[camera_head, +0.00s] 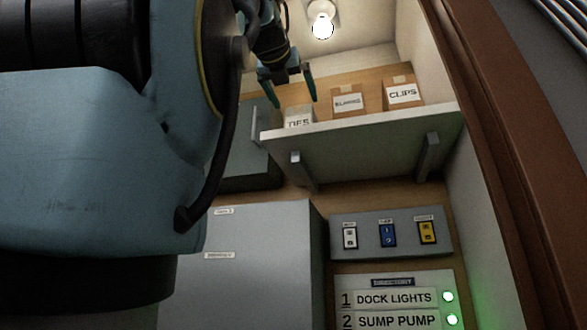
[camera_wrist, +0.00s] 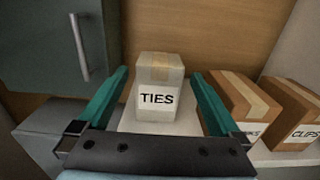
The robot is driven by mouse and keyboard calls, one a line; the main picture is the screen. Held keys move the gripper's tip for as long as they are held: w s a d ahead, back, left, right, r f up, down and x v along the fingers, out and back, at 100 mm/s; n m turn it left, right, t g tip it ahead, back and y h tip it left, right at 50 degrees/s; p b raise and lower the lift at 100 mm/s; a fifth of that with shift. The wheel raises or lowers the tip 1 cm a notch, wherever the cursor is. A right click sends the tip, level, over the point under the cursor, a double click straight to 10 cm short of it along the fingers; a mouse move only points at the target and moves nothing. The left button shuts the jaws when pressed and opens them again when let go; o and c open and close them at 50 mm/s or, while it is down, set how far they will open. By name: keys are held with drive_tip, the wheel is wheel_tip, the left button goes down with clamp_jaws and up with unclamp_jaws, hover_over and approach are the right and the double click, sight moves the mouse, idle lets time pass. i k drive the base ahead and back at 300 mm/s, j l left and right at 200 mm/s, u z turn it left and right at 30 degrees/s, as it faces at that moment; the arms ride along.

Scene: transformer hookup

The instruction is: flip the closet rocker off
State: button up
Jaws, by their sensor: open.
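A grey switch panel (camera_head: 365,263) in the head view carries three rockers side by side: a white rocker (camera_head: 350,237), a blue rocker (camera_head: 387,235) and a yellow rocker (camera_head: 427,232). The small labels above them are too small to read surely, so I cannot tell which is the closet one. A bulb (camera_head: 322,27) at the top is lit. My gripper (camera_head: 291,101) is open and empty, up by the shelf, well above the panel. In the wrist view my gripper (camera_wrist: 160,74) has its fingers to either side of a box marked TIES (camera_wrist: 158,88), apparently without touching it.
The white shelf (camera_head: 365,140) on brackets holds the TIES box, a middle box (camera_head: 347,102) and a CLIPS box (camera_head: 403,92). It overhangs the panel. A directory board (camera_head: 392,282) with green lights is below. A grey cabinet (camera_head: 260,280) stands at left, a brown frame at right.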

sight(427, 234)
drive_tip(key=k+j, duration=0.2)
drive_tip(key=k, duration=0.3)
drive_tip(key=k+j, duration=0.2)
drive_tip(key=k, duration=0.25)
